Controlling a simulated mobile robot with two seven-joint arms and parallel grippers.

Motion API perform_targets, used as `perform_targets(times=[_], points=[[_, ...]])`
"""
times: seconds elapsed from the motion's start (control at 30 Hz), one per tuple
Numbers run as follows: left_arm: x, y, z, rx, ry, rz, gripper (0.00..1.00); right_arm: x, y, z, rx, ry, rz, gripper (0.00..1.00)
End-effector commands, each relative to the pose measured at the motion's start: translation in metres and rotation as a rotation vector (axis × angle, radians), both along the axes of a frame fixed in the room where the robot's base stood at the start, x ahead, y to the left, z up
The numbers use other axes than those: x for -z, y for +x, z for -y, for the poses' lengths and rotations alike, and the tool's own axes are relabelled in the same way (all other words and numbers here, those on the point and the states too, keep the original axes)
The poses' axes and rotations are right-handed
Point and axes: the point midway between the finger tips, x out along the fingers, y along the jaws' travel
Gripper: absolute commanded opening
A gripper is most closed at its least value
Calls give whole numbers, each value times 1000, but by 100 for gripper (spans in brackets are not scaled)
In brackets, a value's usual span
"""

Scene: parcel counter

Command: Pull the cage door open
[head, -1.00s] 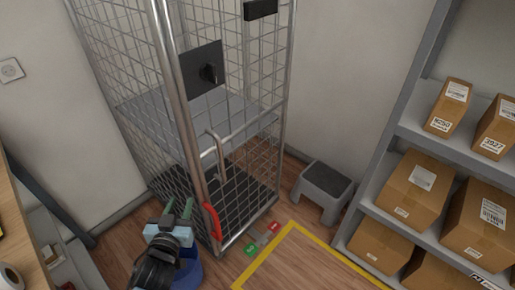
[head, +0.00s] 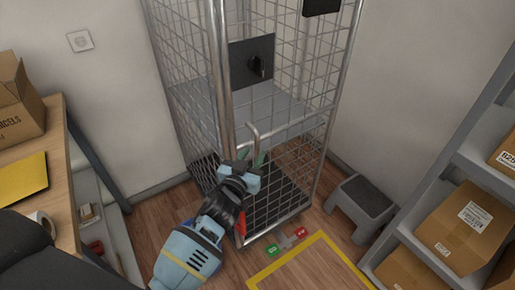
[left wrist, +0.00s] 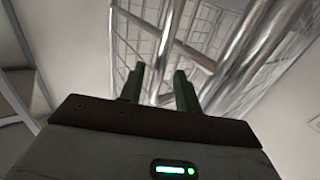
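The wire roll cage (head: 185,85) stands by the wall, with steel posts and a mesh lower door (head: 295,160) under a horizontal top bar. A bent metal handle (head: 254,132) rises at the door's left end. My left gripper (head: 258,160) is at that end, just below the handle, and hides part of the door edge. In the left wrist view its two green fingers (left wrist: 158,88) stand apart, with steel tubes beyond them; I cannot tell whether a tube lies between them. A red lever (head: 232,226) is partly hidden behind my arm. My right gripper is not in view.
A grey step stool (head: 360,207) stands right of the cage. Shelving with parcels (head: 468,228) is at the right. A wooden counter (head: 62,165) is at the left. Green (head: 272,249) and red (head: 300,233) floor markers and yellow tape (head: 285,266) lie in front.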

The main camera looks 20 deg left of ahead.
Motion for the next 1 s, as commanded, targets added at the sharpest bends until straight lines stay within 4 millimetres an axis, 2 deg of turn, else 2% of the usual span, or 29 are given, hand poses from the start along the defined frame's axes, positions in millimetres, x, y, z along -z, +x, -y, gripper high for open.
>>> perform_targets(times=[0.1, 0.27, 0.63, 0.87, 0.9, 1.0], points=[[1, 16, 1, 0, 2, -1, 33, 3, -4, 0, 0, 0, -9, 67], [0, 29, 2, 1, 1, 0, 33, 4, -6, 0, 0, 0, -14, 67], [0, 34, 2, 0, 1, 0, 33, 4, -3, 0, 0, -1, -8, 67], [0, 34, 2, 0, 1, 0, 3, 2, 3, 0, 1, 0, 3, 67], [0, 34, 2, 0, 1, 0, 0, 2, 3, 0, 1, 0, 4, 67], [0, 34, 2, 0, 1, 0, 0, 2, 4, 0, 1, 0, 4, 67]])
